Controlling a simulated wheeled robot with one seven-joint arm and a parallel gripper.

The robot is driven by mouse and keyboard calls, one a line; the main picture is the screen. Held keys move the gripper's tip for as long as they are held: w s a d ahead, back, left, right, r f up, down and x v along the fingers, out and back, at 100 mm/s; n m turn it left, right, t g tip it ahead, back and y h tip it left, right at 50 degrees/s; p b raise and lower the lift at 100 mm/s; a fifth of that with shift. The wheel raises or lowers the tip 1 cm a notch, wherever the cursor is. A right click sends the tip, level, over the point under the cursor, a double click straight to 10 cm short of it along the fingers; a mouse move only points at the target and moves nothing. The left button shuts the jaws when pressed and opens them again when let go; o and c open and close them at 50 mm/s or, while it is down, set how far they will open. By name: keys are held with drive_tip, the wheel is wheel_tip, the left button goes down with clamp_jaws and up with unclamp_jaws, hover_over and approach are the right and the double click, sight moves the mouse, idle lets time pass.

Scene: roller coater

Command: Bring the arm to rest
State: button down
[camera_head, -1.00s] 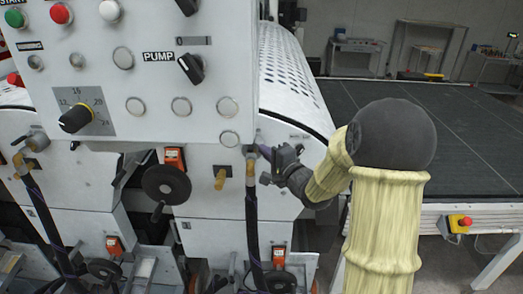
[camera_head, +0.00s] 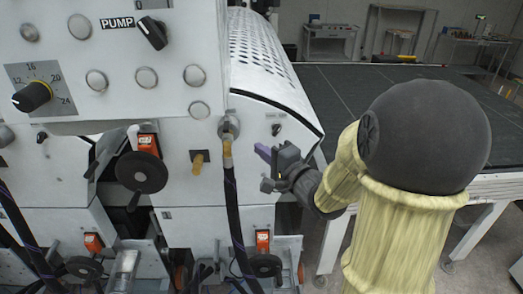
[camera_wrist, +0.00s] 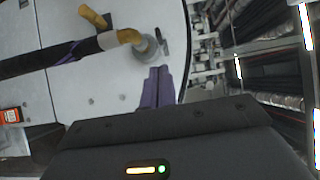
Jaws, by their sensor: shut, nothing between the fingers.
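My gripper (camera_head: 264,152) is in front of the white machine's side panel, just right of a brass hose elbow (camera_head: 227,149) with a black hose hanging from it. Its purple fingers are together and hold nothing. In the wrist view the closed fingers (camera_wrist: 157,88) point toward the panel, below the round grey fitting (camera_wrist: 147,48) where the elbow joins. A small gap seems to lie between fingers and fitting; contact cannot be judged. My arm, with yellow sleeves and a dark round elbow joint, reaches in from the right in the head view.
The control panel (camera_head: 112,75) with the PUMP knob (camera_head: 152,33) overhangs at upper left. Below are a black handwheel (camera_head: 138,172), a yellow handle (camera_head: 199,161) and a second handwheel (camera_head: 266,265). A dark conveyor bed (camera_head: 335,88) lies behind my arm. Open floor shows at lower right.

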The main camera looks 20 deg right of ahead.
drive_tip(key=s+d+f+n+g+h, duration=0.25)
drive_tip(key=f+n+g+h, duration=0.35)
drive_tip(key=f, duration=0.5)
drive_tip(key=s+a+f+n+g, duration=0.1)
drive_tip(key=s+f+n+g, duration=0.2)
drive_tip(key=s, duration=0.4)
drive_tip(key=s+a+f+n+g+h, duration=0.1)
drive_tip(key=s+a+f+n+g, duration=0.1)
drive_tip(key=s, duration=0.5)
drive_tip(key=f+n+g, duration=0.1)
drive_tip(key=n+g, duration=0.1)
drive_tip(key=g, duration=0.1)
drive_tip(key=shift+s+a+f+n+b, duration=0.15)
drive_tip(key=shift+s+a+n+b, duration=0.05)
drive_tip(key=shift+a+n+b, duration=0.1)
drive_tip(key=c, duration=2.1)
unclamp_jaws()
